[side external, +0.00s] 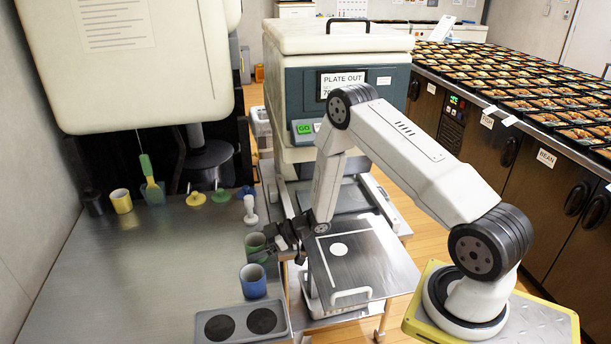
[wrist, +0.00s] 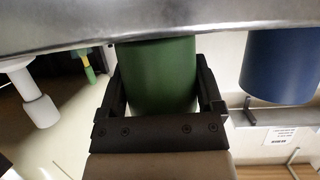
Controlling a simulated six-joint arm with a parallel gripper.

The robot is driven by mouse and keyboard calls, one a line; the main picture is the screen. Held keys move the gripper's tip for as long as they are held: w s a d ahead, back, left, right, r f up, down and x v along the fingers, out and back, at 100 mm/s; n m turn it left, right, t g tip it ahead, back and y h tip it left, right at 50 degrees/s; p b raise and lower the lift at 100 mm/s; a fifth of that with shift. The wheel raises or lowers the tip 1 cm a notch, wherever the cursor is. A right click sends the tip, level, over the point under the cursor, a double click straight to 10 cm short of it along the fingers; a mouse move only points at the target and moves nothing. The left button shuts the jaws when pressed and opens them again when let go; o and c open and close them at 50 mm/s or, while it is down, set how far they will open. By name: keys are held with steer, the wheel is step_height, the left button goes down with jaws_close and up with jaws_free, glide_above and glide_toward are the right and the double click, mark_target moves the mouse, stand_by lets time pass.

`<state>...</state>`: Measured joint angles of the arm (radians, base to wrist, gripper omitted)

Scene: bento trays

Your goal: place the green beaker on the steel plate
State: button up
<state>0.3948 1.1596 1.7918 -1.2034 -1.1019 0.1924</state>
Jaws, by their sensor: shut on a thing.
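The green beaker (side external: 256,247) is near the right edge of the steel bench in the side view. My gripper (side external: 272,242) reaches it from the right, with its jaws closed on it. In the wrist view the green beaker (wrist: 160,75) sits between the two black fingers (wrist: 165,95) of my gripper. I cannot tell whether its base touches the bench.
A blue beaker (side external: 253,281) stands just in front of the green one and shows in the wrist view (wrist: 281,65). A grey holder with two dark round wells (side external: 240,322) is at the front. A white pestle-like piece (side external: 250,210) stands behind. The bench's left middle is clear.

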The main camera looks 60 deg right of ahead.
steer(key=shift+f, duration=0.2)
steer(key=o, duration=1)
steer(key=shift+s, duration=0.1)
steer(key=v, duration=0.7)
steer(key=shift+s+d+r, duration=0.15)
steer(key=shift+d+r, duration=0.1)
steer(key=shift+d, duration=0.05)
steer(key=shift+r, duration=0.1)
